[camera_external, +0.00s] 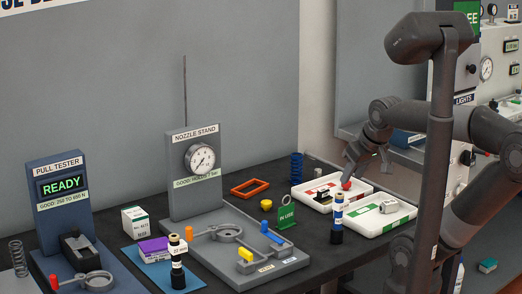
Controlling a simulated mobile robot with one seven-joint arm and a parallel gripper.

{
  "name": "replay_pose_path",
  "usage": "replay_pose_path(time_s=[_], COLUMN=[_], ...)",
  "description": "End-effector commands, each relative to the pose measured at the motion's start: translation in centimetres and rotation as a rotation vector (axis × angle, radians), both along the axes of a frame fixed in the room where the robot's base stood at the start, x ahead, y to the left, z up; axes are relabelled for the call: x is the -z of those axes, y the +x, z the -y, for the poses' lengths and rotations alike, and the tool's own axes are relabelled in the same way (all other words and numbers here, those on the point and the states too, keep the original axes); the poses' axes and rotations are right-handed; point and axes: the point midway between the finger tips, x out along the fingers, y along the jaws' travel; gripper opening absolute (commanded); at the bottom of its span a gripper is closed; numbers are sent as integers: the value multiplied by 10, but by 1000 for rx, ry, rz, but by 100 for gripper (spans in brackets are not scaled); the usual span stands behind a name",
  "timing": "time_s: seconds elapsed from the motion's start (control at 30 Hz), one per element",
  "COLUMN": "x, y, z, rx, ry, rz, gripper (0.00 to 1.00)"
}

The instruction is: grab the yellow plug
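A small round yellow plug (266,204) sits on the dark table, left of the green sign and in front of the orange frame. My gripper (350,171) is at the right, over the white trays, well to the right of both yellow things. It points down, close above a small red piece (346,184). The fingers are small and dark, so I cannot tell whether they are open, shut or touching it.
The nozzle stand (193,165) with its gauge rises left of the plug. White trays (378,211) lie at right.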

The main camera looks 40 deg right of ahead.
Motion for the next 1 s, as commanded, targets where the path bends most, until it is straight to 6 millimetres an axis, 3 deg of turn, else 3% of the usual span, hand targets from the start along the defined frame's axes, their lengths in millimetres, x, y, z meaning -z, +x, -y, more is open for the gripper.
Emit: replay_pose_path(time_s=[0.33, 0.57, 0.8, 1.0], x=[0, 0, 0, -10], y=[0, 0, 0, 23], z=[0, 0, 0, 0], rx=[0, 0, 0, 5], ry=[0, 0, 0, 3], rz=[0, 0, -1, -33], gripper=[37, 56, 57, 57])
